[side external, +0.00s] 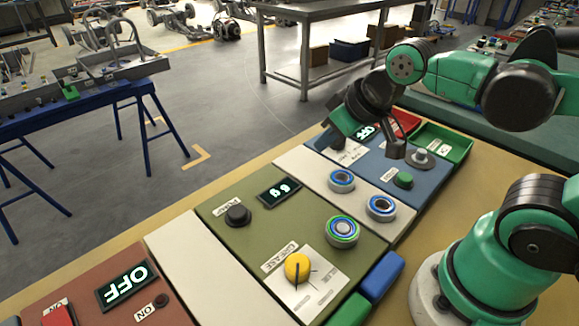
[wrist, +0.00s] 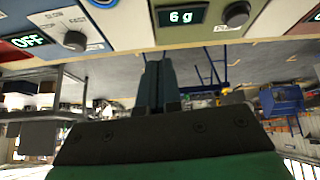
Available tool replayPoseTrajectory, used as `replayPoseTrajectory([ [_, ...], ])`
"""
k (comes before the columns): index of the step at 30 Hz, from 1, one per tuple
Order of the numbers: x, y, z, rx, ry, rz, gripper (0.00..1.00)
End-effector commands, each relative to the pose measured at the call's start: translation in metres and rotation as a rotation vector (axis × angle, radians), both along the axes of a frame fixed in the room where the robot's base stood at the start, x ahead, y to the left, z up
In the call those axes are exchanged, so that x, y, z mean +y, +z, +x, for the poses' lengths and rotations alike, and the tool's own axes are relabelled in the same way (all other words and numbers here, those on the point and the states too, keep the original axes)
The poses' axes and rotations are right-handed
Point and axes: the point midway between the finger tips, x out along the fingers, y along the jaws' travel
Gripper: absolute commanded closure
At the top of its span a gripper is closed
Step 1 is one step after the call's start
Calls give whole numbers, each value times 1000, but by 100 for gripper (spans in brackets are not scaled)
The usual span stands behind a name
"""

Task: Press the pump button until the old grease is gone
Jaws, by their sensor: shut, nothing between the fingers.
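The black pump button (side external: 238,215) is on the olive-green panel (side external: 225,260), with its label beside it. The panel's small display (side external: 279,192) is lit; in the wrist view the display (wrist: 181,16) reads 6 g, and the round dark button (wrist: 236,14) is beside it. A yellow grease knob (side external: 297,267) with a pointer is on the same panel. My gripper (side external: 395,152) is over the blue panel, well away from the pump button. In the wrist view its fingers (wrist: 158,68) are together and empty.
The blue panel (side external: 375,171) has a green button (side external: 403,180) and a grey knob (side external: 419,157). A red-brown panel (side external: 95,290) with an OFF display is at lower left. A green tray (side external: 442,143) is at the back.

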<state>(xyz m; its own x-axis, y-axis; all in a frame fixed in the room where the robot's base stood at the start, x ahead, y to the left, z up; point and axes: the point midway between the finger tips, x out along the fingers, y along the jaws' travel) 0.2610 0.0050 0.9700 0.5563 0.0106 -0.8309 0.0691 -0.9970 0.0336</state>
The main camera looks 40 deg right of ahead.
Motion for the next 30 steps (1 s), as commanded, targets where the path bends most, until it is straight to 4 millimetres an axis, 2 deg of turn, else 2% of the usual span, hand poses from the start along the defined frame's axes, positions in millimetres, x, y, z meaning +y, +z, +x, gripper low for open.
replayPoseTrajectory([
  [5,21,21,19,109,262,-117,100],
  [9,46,36,37,216,553,-229,100],
  [18,101,50,66,398,1156,-396,100],
  [24,122,50,72,455,1388,-439,100],
  [30,127,50,74,468,1449,-449,100],
])
